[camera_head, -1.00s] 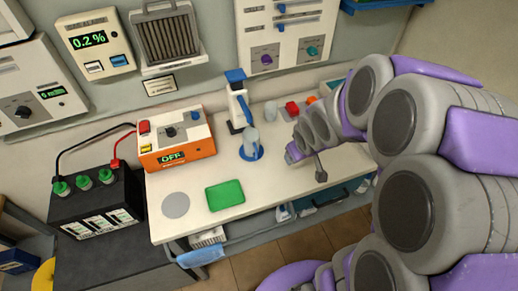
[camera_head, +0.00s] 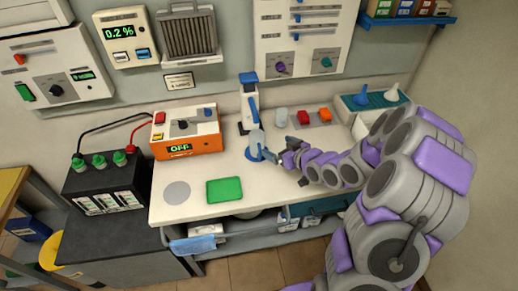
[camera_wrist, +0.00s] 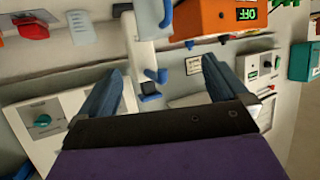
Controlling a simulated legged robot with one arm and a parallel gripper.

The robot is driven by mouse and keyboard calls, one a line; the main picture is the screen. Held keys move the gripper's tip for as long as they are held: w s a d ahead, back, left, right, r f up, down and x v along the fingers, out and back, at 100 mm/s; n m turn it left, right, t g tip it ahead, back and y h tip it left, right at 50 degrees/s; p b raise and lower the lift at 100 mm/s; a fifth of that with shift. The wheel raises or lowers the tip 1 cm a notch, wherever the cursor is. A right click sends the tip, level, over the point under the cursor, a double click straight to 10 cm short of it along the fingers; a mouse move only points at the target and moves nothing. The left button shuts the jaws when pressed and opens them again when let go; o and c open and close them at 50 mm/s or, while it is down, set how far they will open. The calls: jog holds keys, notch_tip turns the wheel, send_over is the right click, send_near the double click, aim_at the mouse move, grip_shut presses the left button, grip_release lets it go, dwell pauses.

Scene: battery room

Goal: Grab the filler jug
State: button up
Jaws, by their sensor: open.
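My gripper (camera_head: 283,168) is just right of the jug, low over the bench, open and empty. In the wrist view, which looks upside down, the jug (camera_wrist: 147,14) shows at the top edge with its blue handle at its right. It lies beyond the two open fingers (camera_wrist: 163,68), roughly in line with the gap between them. Its far end is cut off.
An orange charger reading OFF (camera_head: 186,132) stands left of the jug. A green pad (camera_head: 224,189) and a grey disc (camera_head: 177,192) lie in front. A black battery (camera_head: 104,181) is far left.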

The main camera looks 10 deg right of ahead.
jog(key=a+x, duration=0.1)
jog(key=x, duration=0.4)
jog(key=b, duration=0.2)
send_near(251, 135)
jog(key=x, duration=0.3)
jog(key=shift+w+a+f, duration=0.1)
jog(key=shift+w+a, duration=0.05)
jog(key=shift+a, duration=0.25)
jog(key=w, duration=0.1)
jog(key=f, duration=0.1)
jog(key=w+b, duration=0.1)
jog(key=shift+w+d+f, duration=0.25)
jog(key=shift+w+f, duration=0.05)
jog(key=shift+w+d, duration=0.3)
jog(key=shift+d, duration=0.05)
jog(key=shift+a, duration=1.05)
jog(key=shift+c, duration=1.2)
jog(key=c, duration=0.3)
jog(key=shift+d, duration=0.65)
jog(key=c, duration=0.3)
jog(key=shift+d, duration=0.2)
jog(key=c, duration=0.3)
jog(key=shift+a, duration=0.65)
jog(key=c, duration=0.4)
